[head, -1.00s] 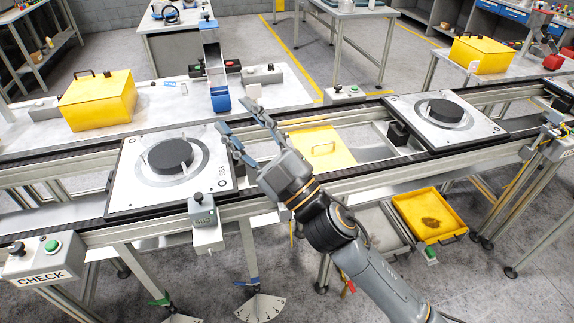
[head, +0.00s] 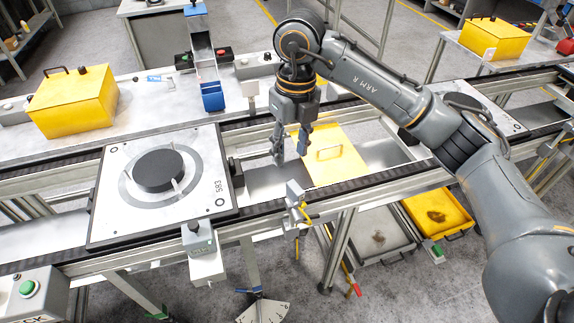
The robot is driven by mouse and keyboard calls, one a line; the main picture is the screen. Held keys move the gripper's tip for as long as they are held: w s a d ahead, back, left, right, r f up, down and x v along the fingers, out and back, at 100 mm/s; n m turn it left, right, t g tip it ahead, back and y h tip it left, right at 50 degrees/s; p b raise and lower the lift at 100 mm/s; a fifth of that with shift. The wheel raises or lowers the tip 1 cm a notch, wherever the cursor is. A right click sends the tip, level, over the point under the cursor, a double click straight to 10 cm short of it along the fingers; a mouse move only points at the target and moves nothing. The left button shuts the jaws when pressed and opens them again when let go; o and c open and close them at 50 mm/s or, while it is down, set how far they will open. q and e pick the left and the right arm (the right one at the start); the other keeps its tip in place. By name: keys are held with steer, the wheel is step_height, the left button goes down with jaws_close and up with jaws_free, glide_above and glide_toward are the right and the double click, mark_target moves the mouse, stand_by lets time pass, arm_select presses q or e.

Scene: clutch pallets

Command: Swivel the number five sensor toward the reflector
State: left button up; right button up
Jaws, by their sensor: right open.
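My right gripper (head: 289,150) is open and empty, pointing down above the gap in the conveyor, right of the near pallet (head: 212,148). A small grey sensor-like block (head: 296,190) on a bracket with yellow parts stands on the front rail, below and slightly right of the fingertips in the picture; the gripper does not appear to touch it. A grey box with a small head (head: 197,238) is also on the front rail, further left. I cannot read a number five on either. A dark block (head: 236,172) beside the pallet may be the reflector; I cannot tell. My left gripper is not in view.
The near pallet carries a black disc (head: 158,170). A yellow panel (head: 330,155) with a handle lies right of the gripper. A yellow box (head: 72,100) and a blue-ended chute (head: 212,98) are at the back. A yellow tray (head: 440,215) is below the conveyor.

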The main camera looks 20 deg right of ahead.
steer(key=w+d, duration=0.1)
steer(key=p, duration=0.2)
glide_above(296, 187)
steer(key=shift+h, duration=0.3)
steer(key=f, duration=0.4)
steer(key=shift+s+f, duration=0.35)
steer(key=shift+f, duration=0.05)
steer(key=f, duration=0.2)
steer(key=f+p, duration=0.1)
steer(key=shift+w+f, duration=0.35)
step_height(296, 187, down, 3)
steer(key=shift+r+p, duration=0.2)
steer(key=shift+p, duration=0.3)
steer(key=shift+f, duration=0.8)
steer(key=shift+c, duration=0.5)
steer(key=c, duration=0.7)
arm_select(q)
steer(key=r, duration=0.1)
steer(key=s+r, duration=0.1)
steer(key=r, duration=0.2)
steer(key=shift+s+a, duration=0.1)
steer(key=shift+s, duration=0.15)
arm_select(e)
jaws_close()
